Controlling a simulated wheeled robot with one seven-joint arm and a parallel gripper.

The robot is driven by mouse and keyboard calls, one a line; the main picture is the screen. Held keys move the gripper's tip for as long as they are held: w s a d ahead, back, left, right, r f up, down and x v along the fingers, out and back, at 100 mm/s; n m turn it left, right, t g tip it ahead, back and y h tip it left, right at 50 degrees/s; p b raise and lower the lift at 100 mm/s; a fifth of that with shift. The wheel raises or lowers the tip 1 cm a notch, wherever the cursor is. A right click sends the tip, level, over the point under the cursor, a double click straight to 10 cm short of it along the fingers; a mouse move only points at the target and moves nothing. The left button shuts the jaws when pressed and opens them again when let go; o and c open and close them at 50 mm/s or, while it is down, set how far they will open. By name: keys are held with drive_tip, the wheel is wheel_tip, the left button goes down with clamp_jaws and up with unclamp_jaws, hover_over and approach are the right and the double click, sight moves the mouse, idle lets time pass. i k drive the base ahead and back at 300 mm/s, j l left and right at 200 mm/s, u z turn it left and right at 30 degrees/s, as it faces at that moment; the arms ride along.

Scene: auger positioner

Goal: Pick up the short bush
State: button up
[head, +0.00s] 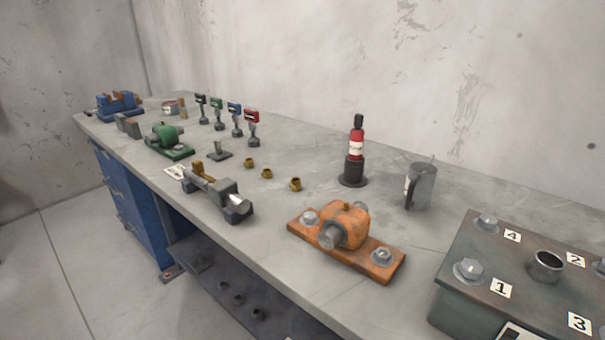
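Several small brass-coloured bushes stand apart in a row on the grey workbench top: a far one (250,163), a middle one (267,173) and a near one (295,184). The near one looks largest, but it is also closest to me. They are too small here for me to tell which is the short bush. My gripper is not in view.
The grey bench (330,290) also holds an orange bearing block (345,228), a grey clamp fixture (217,192), a red bottle (356,146), a metal mug (421,186), a green block (166,140) and a numbered box (455,300). Bare bench lies behind the bushes.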

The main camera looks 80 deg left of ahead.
sight(267, 173)
drive_tip(key=u, duration=2.55)
drive_tip(key=i+j+z, duration=0.1)
drive_tip(key=i+j, duration=0.4)
drive_tip(key=i+j+z, duration=0.1)
drive_tip(key=i+j, duration=0.9)
drive_tip(key=j, duration=0.15)
drive_tip(key=i+j+z, duration=0.15)
drive_tip(key=i+j, duration=0.3)
drive_tip(key=j, duration=0.15)
